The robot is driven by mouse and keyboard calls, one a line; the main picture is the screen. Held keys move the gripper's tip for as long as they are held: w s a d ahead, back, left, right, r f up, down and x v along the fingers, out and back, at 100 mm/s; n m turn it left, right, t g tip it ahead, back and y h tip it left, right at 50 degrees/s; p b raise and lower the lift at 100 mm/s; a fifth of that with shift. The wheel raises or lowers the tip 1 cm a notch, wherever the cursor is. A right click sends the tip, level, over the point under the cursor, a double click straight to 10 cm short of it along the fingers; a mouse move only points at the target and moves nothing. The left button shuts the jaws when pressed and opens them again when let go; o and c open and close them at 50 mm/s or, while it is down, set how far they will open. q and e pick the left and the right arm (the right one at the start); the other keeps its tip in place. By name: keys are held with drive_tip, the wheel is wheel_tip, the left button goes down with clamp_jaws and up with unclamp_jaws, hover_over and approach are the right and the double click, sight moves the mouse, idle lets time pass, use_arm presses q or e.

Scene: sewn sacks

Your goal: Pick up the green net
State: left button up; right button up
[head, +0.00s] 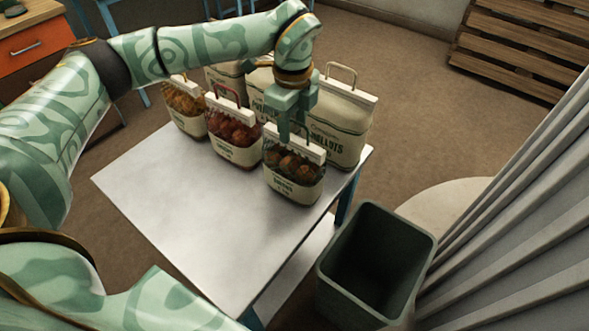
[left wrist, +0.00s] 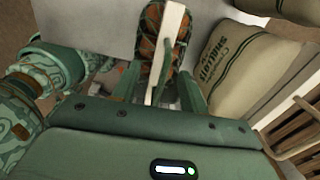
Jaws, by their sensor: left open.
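The green net (head: 293,175) stands upright at the table's front right corner, with brown round contents, a pale label and a cream top band. My left gripper (head: 292,130) is right above it, pointing down and open. In the left wrist view the net (left wrist: 152,40) lies beyond the open fingers (left wrist: 160,88), and its cream band runs between them. The gripper hides the net's handle in the head view, and I cannot tell whether the fingers touch the band. My right gripper is not in view.
A red net (head: 232,140) and an orange net (head: 183,105) stand left of the green net on the white table (head: 180,205). Large cream sacks (head: 340,125) stand close behind. A dark bin (head: 375,265) is on the floor to the right. The table's front left is clear.

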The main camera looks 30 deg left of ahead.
sight(294, 138)
use_arm(q)
wheel_tip(294, 138, down, 3)
drive_tip(key=shift+b, duration=0.3)
drive_tip(key=shift+r, duration=0.1)
clamp_jaws()
idle(1.0)
